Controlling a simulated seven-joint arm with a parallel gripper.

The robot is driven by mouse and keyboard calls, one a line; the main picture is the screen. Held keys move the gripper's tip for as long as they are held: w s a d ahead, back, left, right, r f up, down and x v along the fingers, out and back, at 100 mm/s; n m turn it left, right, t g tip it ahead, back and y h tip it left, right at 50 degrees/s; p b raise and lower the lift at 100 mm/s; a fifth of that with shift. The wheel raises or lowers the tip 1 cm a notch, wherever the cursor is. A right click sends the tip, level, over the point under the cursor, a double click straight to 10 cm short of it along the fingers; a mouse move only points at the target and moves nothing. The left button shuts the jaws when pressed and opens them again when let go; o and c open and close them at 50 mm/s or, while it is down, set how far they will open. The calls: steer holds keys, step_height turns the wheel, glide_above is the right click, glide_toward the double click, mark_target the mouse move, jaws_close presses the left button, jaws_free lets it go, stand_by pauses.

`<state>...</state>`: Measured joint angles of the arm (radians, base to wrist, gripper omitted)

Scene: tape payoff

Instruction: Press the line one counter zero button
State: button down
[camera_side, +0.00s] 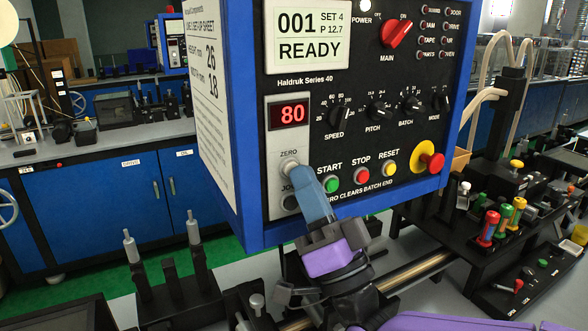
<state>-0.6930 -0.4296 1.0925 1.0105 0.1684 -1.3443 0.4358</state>
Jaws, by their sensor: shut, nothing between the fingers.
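The blue-framed control panel (350,100) fills the middle of the side view. Its red counter display (289,114) reads 80. Below it, under the label ZERO, is a round pale button (288,162). My gripper (299,175) comes up from below with shut, pale blue fingers and nothing between them. The fingertips are at the lower right edge of the ZERO button and partly cover it. I cannot tell whether they touch or press it. A dark button (289,202) below, by a label starting JO, is beside the fingers.
Green START (331,184), red STOP (361,175) and yellow RESET (389,166) buttons sit right of my fingers. A red emergency knob (434,162) projects at the panel's lower right. The screen (307,38) reads 001 READY. Upright posts (133,250) stand below left.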

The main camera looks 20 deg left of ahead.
steer(key=shift+w+a, duration=0.15)
stand_by(0.3)
steer(key=shift+w+a, duration=0.15)
steer(key=shift+w, duration=0.05)
stand_by(0.3)
steer(key=shift+s+d, duration=0.3)
steer(key=s+d, duration=0.4)
steer(key=shift+s+d, duration=0.15)
stand_by(0.7)
stand_by(0.7)
